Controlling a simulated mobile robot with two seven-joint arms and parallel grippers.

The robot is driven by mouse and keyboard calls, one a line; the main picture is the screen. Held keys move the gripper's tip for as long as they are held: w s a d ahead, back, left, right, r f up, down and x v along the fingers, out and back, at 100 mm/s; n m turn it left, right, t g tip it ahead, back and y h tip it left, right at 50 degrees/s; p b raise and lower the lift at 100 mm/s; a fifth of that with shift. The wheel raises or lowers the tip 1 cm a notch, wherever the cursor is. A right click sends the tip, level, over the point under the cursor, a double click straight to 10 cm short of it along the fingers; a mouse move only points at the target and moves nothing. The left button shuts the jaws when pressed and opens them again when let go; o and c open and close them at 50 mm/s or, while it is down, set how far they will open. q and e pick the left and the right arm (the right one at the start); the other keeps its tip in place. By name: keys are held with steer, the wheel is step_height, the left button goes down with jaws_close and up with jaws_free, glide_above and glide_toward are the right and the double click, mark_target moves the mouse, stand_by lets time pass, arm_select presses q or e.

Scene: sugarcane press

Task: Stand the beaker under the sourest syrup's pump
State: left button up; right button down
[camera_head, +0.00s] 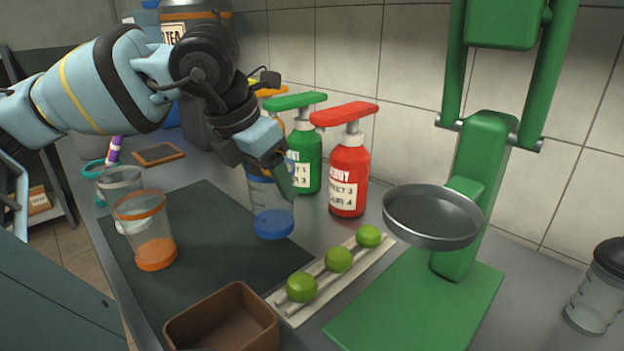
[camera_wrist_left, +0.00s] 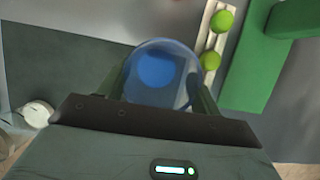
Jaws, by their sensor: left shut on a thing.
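My left gripper (camera_head: 280,178) is shut on the clear beaker with a blue base (camera_head: 272,218). The beaker is upright by the dark mat's right edge, in front of the pump bottles; I cannot tell if it touches the surface. In the left wrist view the beaker (camera_wrist_left: 158,72) sits between the fingers. A red pump bottle (camera_head: 348,180) stands behind it to the right, its label partly readable, with a last line like "SOUR 4". A green pump bottle (camera_head: 308,165) stands left of it, label partly hidden. A yellow-orange pump (camera_head: 270,91) shows behind, mostly hidden by my arm. My right gripper is out of view.
An orange-based cup (camera_head: 155,252) and a paler cup (camera_head: 115,183) stand on the left. Green limes lie on a white rack (camera_head: 292,310) beside a brown box (camera_head: 222,318). A green press (camera_head: 470,220) with a round pan stands right. The mat's middle (camera_head: 215,235) is clear.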

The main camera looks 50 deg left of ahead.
arm_select(q)
steer(key=shift+w+f, duration=0.1)
steer(key=shift+w, duration=0.45)
steer(key=shift+w+a+f, duration=0.1)
steer(key=shift+w+f, duration=0.05)
steer(key=shift+w, duration=0.95)
steer(key=w+f+b, duration=0.1)
steer(key=w+f, duration=0.3)
steer(key=w, duration=0.2)
steer(key=shift+b, duration=0.4)
steer(key=shift+a+f, duration=0.1)
steer(key=o, duration=1)
steer(key=shift+s, duration=0.1)
steer(key=o, duration=0.4)
